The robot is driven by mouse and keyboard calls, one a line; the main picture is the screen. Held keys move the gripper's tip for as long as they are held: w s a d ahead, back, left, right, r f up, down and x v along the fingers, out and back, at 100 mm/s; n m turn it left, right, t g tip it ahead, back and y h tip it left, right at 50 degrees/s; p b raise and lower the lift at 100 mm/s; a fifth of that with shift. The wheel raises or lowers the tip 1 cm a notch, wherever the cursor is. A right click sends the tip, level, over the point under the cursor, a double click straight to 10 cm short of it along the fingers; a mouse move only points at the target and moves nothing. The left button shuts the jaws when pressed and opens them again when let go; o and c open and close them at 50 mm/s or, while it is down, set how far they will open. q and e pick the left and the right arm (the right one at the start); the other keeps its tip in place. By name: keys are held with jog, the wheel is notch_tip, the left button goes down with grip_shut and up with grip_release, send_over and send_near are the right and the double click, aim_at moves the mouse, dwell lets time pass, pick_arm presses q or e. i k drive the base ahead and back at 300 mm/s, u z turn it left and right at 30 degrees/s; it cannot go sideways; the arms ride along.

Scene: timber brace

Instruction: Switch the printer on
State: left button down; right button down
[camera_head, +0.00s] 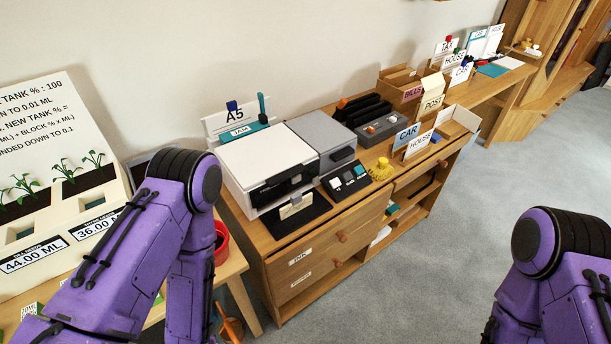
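The printer (262,163) is a white box with a dark front slot, standing on a wooden cabinet. A grey unit (318,136) adjoins its right side. A small black panel (346,181) with several light and teal keys lies in front of the grey unit; I cannot tell which key, if any, is a power switch. A dark tray with a pale label (296,207) is at the printer's front. My purple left arm is at the left and my purple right arm at the lower right. Neither gripper shows in this view.
The wooden cabinet (312,258) has drawers and open shelves. A yellow object (381,170), a grey box (380,129) and CAR (406,137) and HOUSE signs stand right of the printer. A red pot (221,244) is beside my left arm. Carpet (460,220) in front is clear.

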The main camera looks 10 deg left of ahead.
aim_at(294, 179)
jog(key=k, duration=0.65)
jog(key=z, duration=0.15)
jog(key=i, duration=0.75)
jog(key=u, duration=0.6)
jog(key=i, duration=0.55)
jog(key=u, duration=0.5)
